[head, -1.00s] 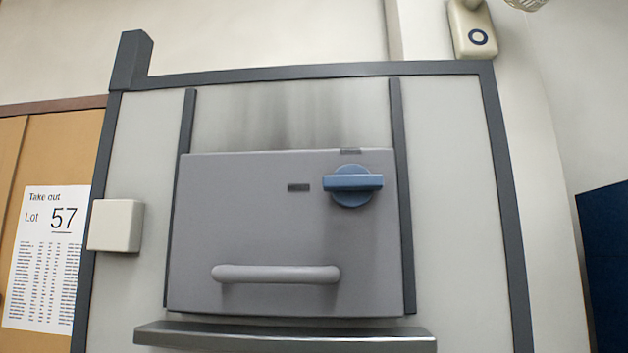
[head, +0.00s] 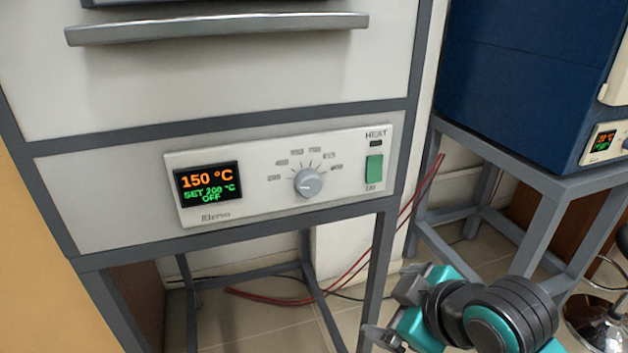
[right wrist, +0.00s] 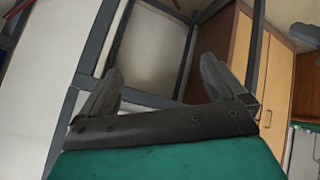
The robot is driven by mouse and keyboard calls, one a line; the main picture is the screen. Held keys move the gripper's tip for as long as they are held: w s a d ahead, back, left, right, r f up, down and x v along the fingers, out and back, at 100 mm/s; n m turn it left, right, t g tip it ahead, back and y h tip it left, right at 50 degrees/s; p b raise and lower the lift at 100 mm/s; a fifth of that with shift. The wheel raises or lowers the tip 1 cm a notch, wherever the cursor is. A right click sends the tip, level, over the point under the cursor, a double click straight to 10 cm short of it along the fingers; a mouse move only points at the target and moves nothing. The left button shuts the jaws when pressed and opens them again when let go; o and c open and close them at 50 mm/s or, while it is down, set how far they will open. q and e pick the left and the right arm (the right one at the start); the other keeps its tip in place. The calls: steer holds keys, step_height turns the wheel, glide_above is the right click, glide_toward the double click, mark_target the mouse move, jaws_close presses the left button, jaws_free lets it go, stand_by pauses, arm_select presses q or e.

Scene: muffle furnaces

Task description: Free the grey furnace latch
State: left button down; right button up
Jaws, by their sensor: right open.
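The grey furnace (head: 225,85) fills the upper left of the head view, seen low on its front. Its door and the blue turn latch are out of this view. Its control panel (head: 240,205) has a display (head: 208,188) reading 150 °C, SET 200 °C, OFF. A round grey dial (head: 308,183) and a green switch (head: 374,169) under the word HEAT are on it. My right gripper (head: 388,305) is low, right of the furnace's stand leg. It also shows in the right wrist view (right wrist: 158,85), fingers apart with nothing between them. My left gripper is not in view.
A grey shelf bar (head: 220,29) juts from the furnace front above the panel. A blue furnace (head: 525,75) stands on a grey frame (head: 535,235) at the right. Red cables (head: 345,278) run behind the stand. A stool (head: 595,310) is at the lower right.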

steer(key=w+a+r+n+t+y, duration=0.1)
steer(key=w+a+r+n, duration=0.15)
steer(key=r+n, duration=0.4)
steer(key=w+a+r+n+t+y, duration=0.1)
steer(key=w+a+r+n+t, duration=0.15)
steer(key=r, duration=0.75)
steer(key=w+a+r+n+t+y, duration=0.1)
steer(key=w+a+r+n, duration=0.15)
steer(key=r+n, duration=0.5)
steer(key=s+r+n+t+h, duration=0.15)
steer(key=s+r+n, duration=0.4)
steer(key=r, duration=0.85)
steer(key=s+r+n+t+y, duration=0.1)
steer(key=s+r+n+t, duration=0.45)
steer(key=r, duration=0.85)
steer(key=w+a+n+g+p, duration=0.1)
steer(key=w+a, duration=0.3)
steer(key=w, duration=0.9)
steer(key=shift+w+a+g+p, duration=0.15)
steer(key=shift+w+g+p, duration=0.15)
steer(key=shift+g, duration=0.35)
steer(key=shift+h, duration=0.25)
steer(key=c, duration=1.1)
steer(key=shift+o, duration=0.2)
